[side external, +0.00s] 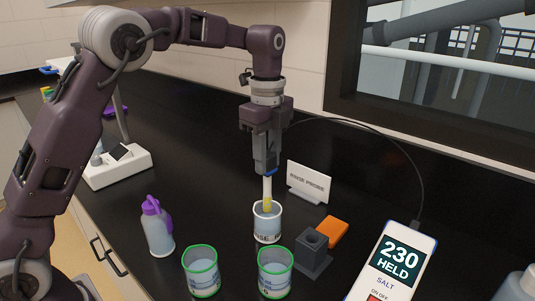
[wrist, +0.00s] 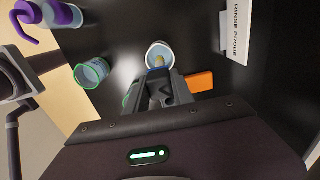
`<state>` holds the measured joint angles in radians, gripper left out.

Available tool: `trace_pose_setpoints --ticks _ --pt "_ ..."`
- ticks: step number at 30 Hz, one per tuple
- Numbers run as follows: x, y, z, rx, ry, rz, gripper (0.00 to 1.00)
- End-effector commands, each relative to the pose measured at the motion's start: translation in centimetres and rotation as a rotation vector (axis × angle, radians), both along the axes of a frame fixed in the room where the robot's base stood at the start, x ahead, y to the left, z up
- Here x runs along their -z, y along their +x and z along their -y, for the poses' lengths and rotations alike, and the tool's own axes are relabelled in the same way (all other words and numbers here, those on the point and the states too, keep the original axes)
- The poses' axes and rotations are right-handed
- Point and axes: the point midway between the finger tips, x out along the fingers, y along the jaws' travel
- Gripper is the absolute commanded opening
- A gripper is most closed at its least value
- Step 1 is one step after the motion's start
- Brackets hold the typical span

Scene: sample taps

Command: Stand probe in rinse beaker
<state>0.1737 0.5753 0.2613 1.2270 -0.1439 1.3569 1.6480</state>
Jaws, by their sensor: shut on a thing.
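My gripper (side external: 267,170) is shut on the probe (side external: 267,190), a white stick with a yellow lower part, and holds it upright. The probe's lower end shows within the mouth of a clear beaker with a pale rim (side external: 267,228), which I take as the rinse beaker, close to the "RINSE PROBE" sign (side external: 309,183). How deep the tip reaches is unclear. In the wrist view, the probe's yellow part (wrist: 159,61) overlaps the mouth of that beaker (wrist: 155,47), just beyond my fingers (wrist: 163,88). The fingers hide part of the probe.
Two green-rimmed beakers (side external: 201,272) (side external: 275,273) stand in front. A dark holder block (side external: 314,255) and an orange block (side external: 333,231) are to the right. A meter (side external: 392,262) reads "230 HELD"; a cable arcs to it. A purple-topped bottle (side external: 158,232) stands left.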

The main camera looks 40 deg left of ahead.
Motion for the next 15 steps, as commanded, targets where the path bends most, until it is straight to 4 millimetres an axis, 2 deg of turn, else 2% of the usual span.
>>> trace_pose_setpoints --ticks 8,15 --pt "0.1 0.0 0.0 0.0 0.0 0.0 0.0" --pt "1.6 0.0 0.0 0.0 0.0 -0.002 0.0"
